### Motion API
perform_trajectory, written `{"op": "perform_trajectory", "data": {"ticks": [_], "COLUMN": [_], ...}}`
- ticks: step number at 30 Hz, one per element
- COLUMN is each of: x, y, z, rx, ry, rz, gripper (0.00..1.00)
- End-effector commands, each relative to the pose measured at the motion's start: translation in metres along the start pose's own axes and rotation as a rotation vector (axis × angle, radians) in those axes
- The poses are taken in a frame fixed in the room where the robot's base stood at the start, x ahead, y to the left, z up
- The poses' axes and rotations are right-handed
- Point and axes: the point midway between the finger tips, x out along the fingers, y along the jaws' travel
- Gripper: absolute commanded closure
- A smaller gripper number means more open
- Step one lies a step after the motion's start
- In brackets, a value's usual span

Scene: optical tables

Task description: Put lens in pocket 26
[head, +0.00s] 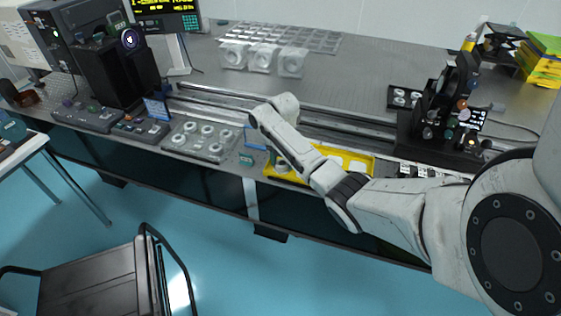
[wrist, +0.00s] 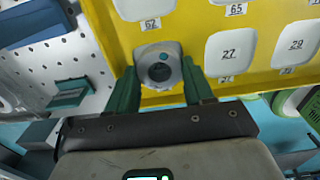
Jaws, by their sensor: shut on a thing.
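In the wrist view, my gripper (wrist: 160,82) has its green fingers on either side of a round grey lens (wrist: 160,68) with a dark centre, shut on it. The lens is over or in a white pocket of the yellow tray (wrist: 195,62), in line with the pocket showing 27 (wrist: 227,54). The lens covers that pocket's number, and I cannot tell whether it touches the pocket floor. In the head view, the yellow tray (head: 360,158) lies at the bench's front edge, and my arm hides part of it and most of my gripper.
A clear tray of several white rings (head: 203,139) stands left of the yellow tray. A black optical instrument (head: 445,115) stands to the right. Metal rails (head: 345,128) run behind the tray. A small teal block (wrist: 70,93) lies left of my fingers in the wrist view.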

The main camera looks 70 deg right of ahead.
Motion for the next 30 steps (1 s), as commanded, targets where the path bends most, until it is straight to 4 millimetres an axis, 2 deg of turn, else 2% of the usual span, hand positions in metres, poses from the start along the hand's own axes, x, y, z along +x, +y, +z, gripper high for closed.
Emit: {"op": "perform_trajectory", "data": {"ticks": [2,3,10,20,23,30], "x": [0.003,0.002,0.002,-0.003,-0.014,-0.061], "y": [0.000,0.000,0.000,0.000,0.001,0.001], "z": [0.000,0.000,0.000,0.000,0.000,0.001], "rx": [0.000,0.000,0.000,0.000,0.000,-0.001], "ry": [0.000,0.000,0.000,0.000,-0.002,-0.004], "rz": [0.000,0.000,0.000,0.001,0.003,0.004], "gripper": [0.78,0.45,0.23,0.23,0.23,0.23]}}
